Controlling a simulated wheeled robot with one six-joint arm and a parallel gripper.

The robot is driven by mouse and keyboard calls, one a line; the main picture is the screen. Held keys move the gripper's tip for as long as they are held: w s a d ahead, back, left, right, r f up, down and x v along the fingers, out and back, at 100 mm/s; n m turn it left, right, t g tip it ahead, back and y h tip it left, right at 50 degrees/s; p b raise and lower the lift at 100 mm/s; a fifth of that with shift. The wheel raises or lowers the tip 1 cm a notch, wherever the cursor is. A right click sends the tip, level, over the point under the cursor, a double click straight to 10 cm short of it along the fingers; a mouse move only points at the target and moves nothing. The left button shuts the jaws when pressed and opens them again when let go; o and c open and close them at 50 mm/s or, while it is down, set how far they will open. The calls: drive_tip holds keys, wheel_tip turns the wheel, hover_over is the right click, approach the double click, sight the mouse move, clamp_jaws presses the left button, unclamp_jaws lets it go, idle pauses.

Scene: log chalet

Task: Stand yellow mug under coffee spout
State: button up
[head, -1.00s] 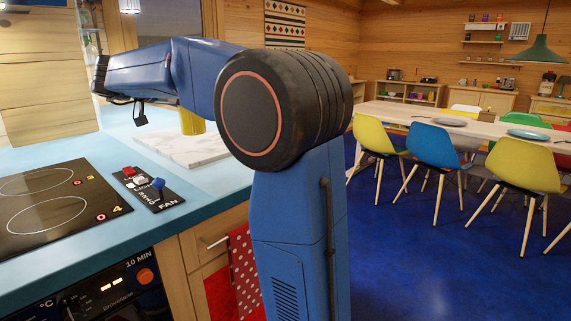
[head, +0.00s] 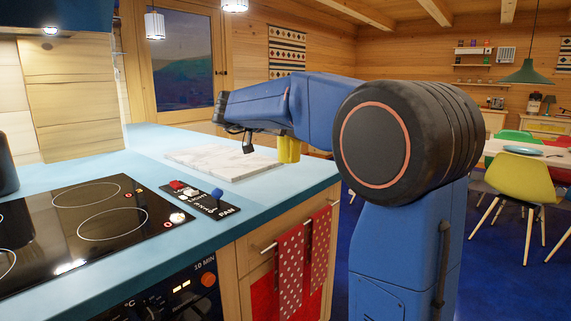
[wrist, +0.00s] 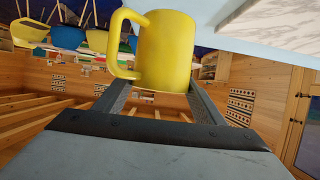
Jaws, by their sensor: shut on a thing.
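The yellow mug (head: 289,149) shows below my arm in the head view, beyond the near edge of the blue counter and partly covered by the arm. In the wrist view the mug (wrist: 167,50) fills the top middle, with its handle to the left. My gripper (wrist: 160,98) is shut on the mug, with one finger on each side of it. No coffee machine or spout can be made out in either view.
A blue counter (head: 152,143) holds a black hob (head: 90,215), a small switch panel (head: 200,201) and a white marble board (head: 222,163). A dark object (head: 6,165) is cut off at the left edge. Chairs (head: 520,184) and a dining table stand at the right.

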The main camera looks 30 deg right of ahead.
sight(282, 152)
drive_tip(key=f, duration=0.3)
drive_tip(key=shift+a+f, duration=0.1)
drive_tip(key=shift+a, duration=0.15)
drive_tip(key=shift+f, duration=1.6)
drive_tip(key=o, duration=0.8)
drive_tip(key=shift+f, duration=0.15)
drive_tip(key=o, duration=0.5)
drive_tip(key=shift+c, duration=0.2)
